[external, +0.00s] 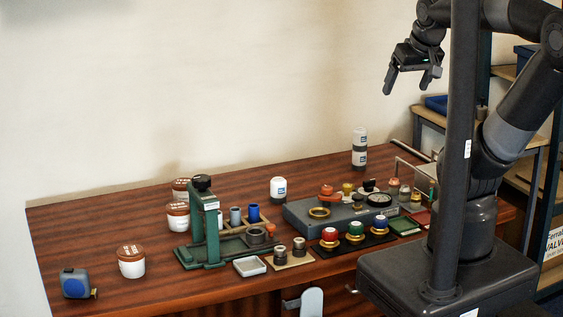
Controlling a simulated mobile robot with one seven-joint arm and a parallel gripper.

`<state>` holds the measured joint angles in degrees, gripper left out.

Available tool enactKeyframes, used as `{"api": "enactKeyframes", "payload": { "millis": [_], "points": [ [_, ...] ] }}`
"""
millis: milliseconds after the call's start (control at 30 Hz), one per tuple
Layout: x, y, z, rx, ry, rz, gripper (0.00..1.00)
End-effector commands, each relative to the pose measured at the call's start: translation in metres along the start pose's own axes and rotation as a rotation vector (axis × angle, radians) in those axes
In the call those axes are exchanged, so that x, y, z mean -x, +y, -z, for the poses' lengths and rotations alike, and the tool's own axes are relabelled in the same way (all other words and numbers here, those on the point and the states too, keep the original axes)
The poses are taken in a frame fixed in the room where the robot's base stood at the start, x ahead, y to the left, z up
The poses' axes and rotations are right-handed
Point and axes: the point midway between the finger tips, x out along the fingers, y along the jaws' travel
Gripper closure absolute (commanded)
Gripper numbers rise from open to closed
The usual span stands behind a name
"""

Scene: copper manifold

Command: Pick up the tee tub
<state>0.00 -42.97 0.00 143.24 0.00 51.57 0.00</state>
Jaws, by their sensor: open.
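Three white tubs with brown lids stand at the left of the wooden table: a front tub (131,268), a middle tub (177,222) and a rear tub (181,193). The front one stands apart and shows nearly whole. The rear one is partly hidden behind the middle one. Their labels are too small to read, so I cannot tell which is the tee tub. My gripper (406,88) is open and empty, high above the back right of the table, far from the tubs.
A green press (208,232) stands just right of the tubs. A blue tape measure (75,283) lies at the front left corner. A grey fixture block (300,217), colored valves and white bottles (278,188) fill the middle and right. The left table surface is mostly clear.

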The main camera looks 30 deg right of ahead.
Motion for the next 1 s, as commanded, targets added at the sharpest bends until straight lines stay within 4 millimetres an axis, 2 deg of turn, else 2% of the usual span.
{"api": "enactKeyframes", "payload": {
  "millis": [467,533,767,867,1000],
  "points": [
    [0.000,0.000,0.000,0.000,0.000,0.000,0.15],
    [0.000,0.000,0.000,0.000,0.000,0.000,0.11],
    [0.000,-0.001,0.001,0.001,-0.001,0.001,0.11],
    [0.000,-0.005,0.010,0.007,-0.009,0.008,0.11],
    [-0.003,-0.020,0.039,0.024,-0.038,0.030,0.11]
  ]
}}
